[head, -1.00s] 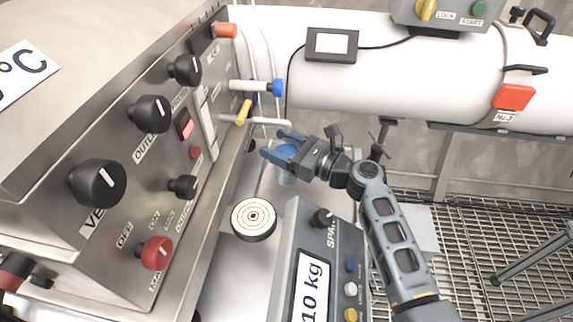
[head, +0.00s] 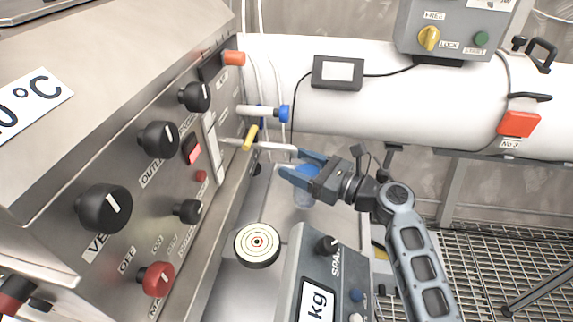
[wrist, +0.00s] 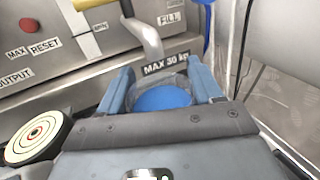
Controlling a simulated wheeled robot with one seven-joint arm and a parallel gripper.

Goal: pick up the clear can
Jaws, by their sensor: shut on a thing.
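The clear can (head: 304,198) is a see-through cylinder with a blue top or blue contents. It stands roughly upright between the blue fingers of my gripper (head: 291,163), which is shut on it. In the wrist view the can's round blue face (wrist: 162,98) shows between the two fingers (wrist: 160,82). The can's lower part shows faintly below the fingers in the head view. I cannot tell whether its base touches the metal surface.
A steel control panel (head: 130,185) with knobs stands at left, its bent metal pipe (head: 272,147) close beyond my fingers. A round target-marked disc (head: 257,243) and a grey scale box (head: 315,265) stand nearer. A white horizontal tank (head: 390,110) runs behind.

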